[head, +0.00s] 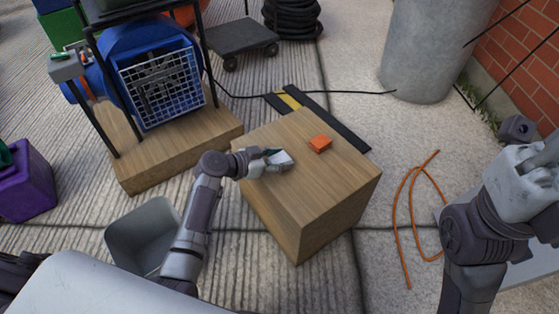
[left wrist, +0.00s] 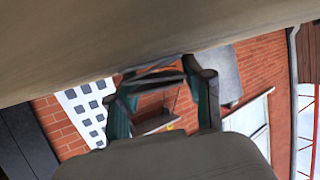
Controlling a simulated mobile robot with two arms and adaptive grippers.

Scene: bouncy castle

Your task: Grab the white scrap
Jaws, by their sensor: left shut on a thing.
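The white scrap (head: 281,158) is a small pale piece at the left part of the wooden block's top (head: 310,180). My left gripper (head: 274,158) reaches over that top from the left and is shut on the scrap. In the left wrist view the gripper's fingers (left wrist: 155,80) come together close to a broad tan surface; the scrap is not clear there. I cannot tell whether the scrap still touches the top. My right arm is at the right edge of the head view, and its fingers do not show.
A grey bin (head: 143,230) stands open at the lower left. A blue blower (head: 150,70) sits on a wooden base behind. An orange cord (head: 398,225) lies on the ground at right.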

